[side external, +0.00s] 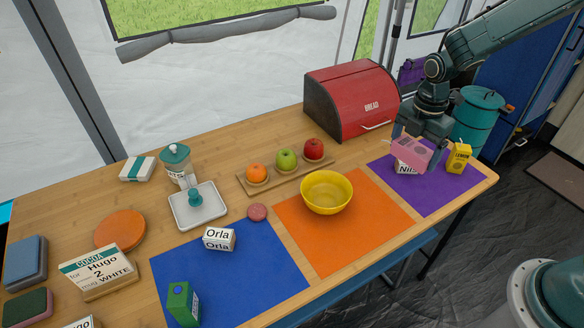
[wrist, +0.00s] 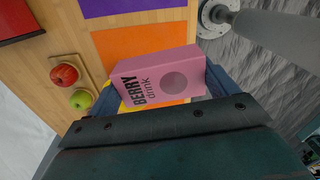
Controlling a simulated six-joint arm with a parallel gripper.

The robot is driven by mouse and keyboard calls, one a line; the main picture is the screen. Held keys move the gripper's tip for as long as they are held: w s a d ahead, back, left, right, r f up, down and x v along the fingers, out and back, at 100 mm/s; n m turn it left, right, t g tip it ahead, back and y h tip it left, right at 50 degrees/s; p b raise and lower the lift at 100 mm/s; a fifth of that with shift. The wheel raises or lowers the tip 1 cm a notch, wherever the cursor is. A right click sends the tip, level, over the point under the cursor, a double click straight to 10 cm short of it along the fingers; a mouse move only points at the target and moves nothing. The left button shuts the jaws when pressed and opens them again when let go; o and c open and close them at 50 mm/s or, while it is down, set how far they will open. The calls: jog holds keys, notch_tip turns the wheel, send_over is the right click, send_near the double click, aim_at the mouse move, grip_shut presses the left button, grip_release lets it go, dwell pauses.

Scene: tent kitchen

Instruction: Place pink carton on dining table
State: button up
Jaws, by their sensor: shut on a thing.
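The pink carton (side external: 411,152) is a box lettered "BERRY drink", readable in the wrist view (wrist: 160,77). My gripper (side external: 424,130) is shut on it, with one blue finger on each side in the wrist view (wrist: 170,84). The carton is tilted onto its side. In the side view it appears in front of the purple mat (side external: 432,190) and partly covers a white name block (side external: 407,168) there. Its height above the table is hard to tell. The wooden dining table (side external: 112,205) carries the mats.
A lemon carton (side external: 459,157) stands right of the pink carton. A red bread box (side external: 350,98) and teal canister (side external: 477,115) stand behind. A yellow bowl (side external: 327,193) sits on the orange mat (side external: 335,248). A green carton (side external: 182,303) and "Orla" block (side external: 219,239) occupy the blue mat (side external: 235,285).

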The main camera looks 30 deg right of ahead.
aim_at(407, 149)
jog(key=m, duration=0.3)
jog(key=a+f+m, duration=0.1)
jog(key=m, duration=0.1)
jog(key=shift+w, duration=0.2)
jog(key=m, duration=0.3)
jog(key=a+f+m, duration=0.1)
jog(key=m, duration=0.1)
jog(key=shift+w+f, duration=0.1)
jog(key=m, duration=0.3)
jog(key=a+f+m, duration=0.1)
jog(key=m, duration=0.2)
jog(key=a+f+m, duration=0.1)
jog(key=m, duration=0.2)
jog(key=shift+w+m, duration=0.2)
jog(key=shift+m, duration=0.1)
